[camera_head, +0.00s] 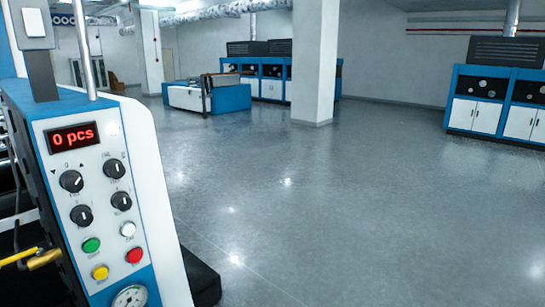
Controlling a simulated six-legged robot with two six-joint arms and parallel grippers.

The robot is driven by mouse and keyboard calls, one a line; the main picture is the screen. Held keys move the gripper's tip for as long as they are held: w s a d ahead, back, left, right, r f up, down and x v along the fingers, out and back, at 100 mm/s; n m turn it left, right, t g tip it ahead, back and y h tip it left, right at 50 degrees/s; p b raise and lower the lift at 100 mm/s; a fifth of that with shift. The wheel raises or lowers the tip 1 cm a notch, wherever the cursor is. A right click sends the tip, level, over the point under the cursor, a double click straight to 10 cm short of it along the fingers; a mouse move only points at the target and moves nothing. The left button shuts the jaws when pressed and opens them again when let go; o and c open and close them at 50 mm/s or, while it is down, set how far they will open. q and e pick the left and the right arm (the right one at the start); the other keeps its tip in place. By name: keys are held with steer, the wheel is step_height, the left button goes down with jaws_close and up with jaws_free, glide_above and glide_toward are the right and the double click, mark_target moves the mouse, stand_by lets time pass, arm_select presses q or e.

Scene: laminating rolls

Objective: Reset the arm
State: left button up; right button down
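Neither of my grippers shows in the head view, and no arm of mine can be made out. A blue and white machine control panel (95,200) stands close at the left. Its red display (73,138) reads "0 pcs". Below the display are several black knobs. Under them are a green button (91,245), a white button (128,229), a red button (134,255) and a yellow button (100,272). A round gauge (130,297) is cut off by the bottom edge.
Grey floor (350,200) lies open across the middle and right. A white pillar (314,65) stands mid-room. A blue and white machine (205,97) is further back. Blue cabinets (497,100) line the right wall.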

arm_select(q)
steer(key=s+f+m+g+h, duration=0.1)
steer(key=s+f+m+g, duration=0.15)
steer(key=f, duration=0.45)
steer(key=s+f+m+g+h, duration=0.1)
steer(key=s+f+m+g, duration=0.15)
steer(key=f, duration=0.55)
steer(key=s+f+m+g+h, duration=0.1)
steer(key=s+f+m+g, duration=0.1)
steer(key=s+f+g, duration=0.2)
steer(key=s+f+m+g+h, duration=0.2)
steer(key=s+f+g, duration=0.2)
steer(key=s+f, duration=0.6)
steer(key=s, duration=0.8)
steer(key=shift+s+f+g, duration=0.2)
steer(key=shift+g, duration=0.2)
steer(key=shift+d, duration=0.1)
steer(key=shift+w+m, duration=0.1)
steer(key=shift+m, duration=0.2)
